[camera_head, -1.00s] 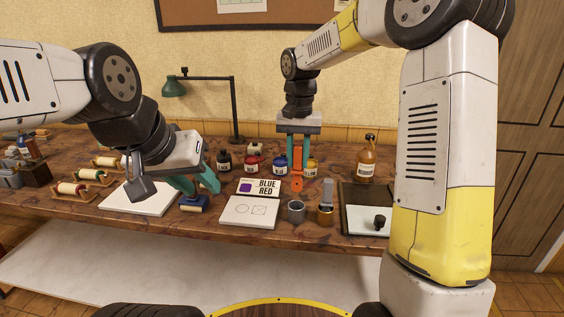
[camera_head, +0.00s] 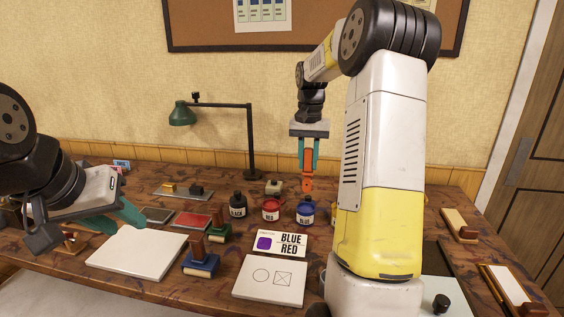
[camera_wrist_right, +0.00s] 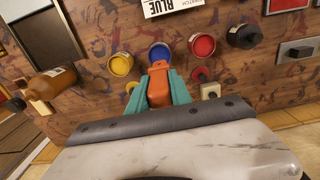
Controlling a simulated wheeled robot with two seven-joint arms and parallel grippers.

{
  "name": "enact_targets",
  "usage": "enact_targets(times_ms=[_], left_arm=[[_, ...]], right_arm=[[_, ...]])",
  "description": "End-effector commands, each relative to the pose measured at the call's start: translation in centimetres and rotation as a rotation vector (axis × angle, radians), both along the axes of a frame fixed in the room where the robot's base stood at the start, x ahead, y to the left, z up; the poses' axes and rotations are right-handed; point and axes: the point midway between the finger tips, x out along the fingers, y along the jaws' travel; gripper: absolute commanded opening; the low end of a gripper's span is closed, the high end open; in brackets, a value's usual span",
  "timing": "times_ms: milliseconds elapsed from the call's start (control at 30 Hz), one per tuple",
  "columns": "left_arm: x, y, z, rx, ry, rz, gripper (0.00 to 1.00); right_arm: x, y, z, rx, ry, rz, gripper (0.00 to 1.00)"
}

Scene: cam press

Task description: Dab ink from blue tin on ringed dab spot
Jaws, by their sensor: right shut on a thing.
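My right gripper (camera_head: 310,158) is shut on an orange dabber (camera_head: 307,174), which points down. In the right wrist view the dabber (camera_wrist_right: 159,84) sits between the teal fingers, and its end overlaps the near edge of the blue tin (camera_wrist_right: 158,50). In the head view the blue tin (camera_head: 305,214) stands just below the dabber's tip; I see no clear contact. The ringed dab spot (camera_head: 261,276) is the circle on a white card (camera_head: 262,294), beside a crossed square. My left gripper (camera_head: 125,213) is at the left, above the table; its opening is unclear.
A red pot (camera_head: 271,210) and a black pot (camera_head: 237,206) stand left of the blue tin. The yellow tin (camera_wrist_right: 121,64) and a brown bottle (camera_wrist_right: 50,83) show in the wrist view.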

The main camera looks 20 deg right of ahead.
Motion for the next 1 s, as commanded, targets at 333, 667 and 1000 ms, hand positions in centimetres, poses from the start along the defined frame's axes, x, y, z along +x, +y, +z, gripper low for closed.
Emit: enact_targets(times_ms=[333, 667, 1000], left_arm=[[0.0, 0.0, 0.0, 0.0, 0.0, 0.0, 0.36], [0.0, 0.0, 0.0, 0.0, 0.0, 0.0, 0.36], [0.0, 0.0, 0.0, 0.0, 0.0, 0.0, 0.36]], right_arm=[[-0.1, 0.1, -3.5, 0.001, 0.004, 0.0, 0.0], [0.0, 0.1, -5.5, 0.0, 0.001, 0.0, 0.0], [0.0, 0.1, -5.6, 0.0, 0.001, 0.001, 0.0]])
